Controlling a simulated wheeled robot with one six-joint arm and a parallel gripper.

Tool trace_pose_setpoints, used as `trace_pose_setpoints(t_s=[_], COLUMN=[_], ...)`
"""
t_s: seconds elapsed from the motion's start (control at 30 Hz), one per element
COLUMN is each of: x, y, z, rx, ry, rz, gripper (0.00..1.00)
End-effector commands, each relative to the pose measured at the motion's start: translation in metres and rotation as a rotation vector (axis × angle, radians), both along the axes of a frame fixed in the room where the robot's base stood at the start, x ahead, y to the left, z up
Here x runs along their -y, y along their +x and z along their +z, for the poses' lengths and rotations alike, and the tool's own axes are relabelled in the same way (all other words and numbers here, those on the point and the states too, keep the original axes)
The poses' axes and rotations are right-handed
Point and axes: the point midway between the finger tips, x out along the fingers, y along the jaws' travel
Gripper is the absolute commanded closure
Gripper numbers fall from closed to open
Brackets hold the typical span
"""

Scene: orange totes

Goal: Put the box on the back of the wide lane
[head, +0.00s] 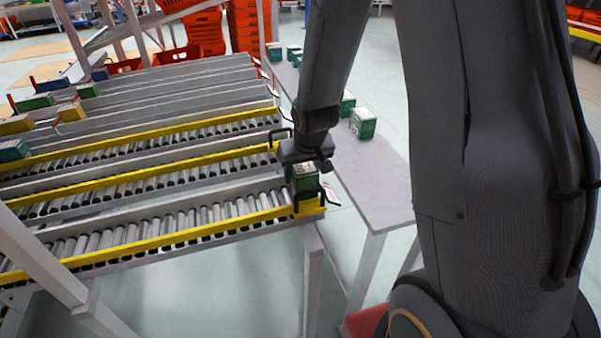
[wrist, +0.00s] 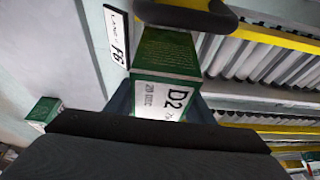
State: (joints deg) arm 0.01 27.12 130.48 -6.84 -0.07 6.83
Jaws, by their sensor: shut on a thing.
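A green box (head: 305,177) with a white label is held in my gripper (head: 306,186) at the right end of the nearest roller lane. In the wrist view the box (wrist: 165,75) shows its green side and a white face marked "D2". The nearest roller lane (head: 150,228) has yellow rails and looks empty. I cannot tell from these frames whether the box touches the rollers.
Other roller lanes lie beyond, with several coloured boxes (head: 35,102) at their far left ends. A grey table (head: 375,185) with green boxes (head: 363,123) stands to the right of the lane ends. A lane tag (wrist: 117,37) hangs near the box. Orange totes (head: 204,30) are stacked behind.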

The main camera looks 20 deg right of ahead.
Motion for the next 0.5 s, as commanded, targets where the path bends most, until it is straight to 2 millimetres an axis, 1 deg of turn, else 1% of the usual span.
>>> trace_pose_setpoints(t_s=[0.33, 0.37, 0.4, 0.47, 0.5], x=[0.0, 0.0, 0.0, 0.0, 0.0], y=[-0.0008, -0.0008, -0.0008, -0.0008, -0.0008], z=[0.0003, 0.0003, 0.0003, 0.0003, 0.0003], rx=[0.001, 0.001, 0.001, 0.001, 0.001], ry=[0.0, 0.0, 0.0, 0.0, 0.0], rz=[0.0, 0.0, 0.0, 0.0, 0.0], gripper=[0.78, 0.47, 0.4, 0.3, 0.3])
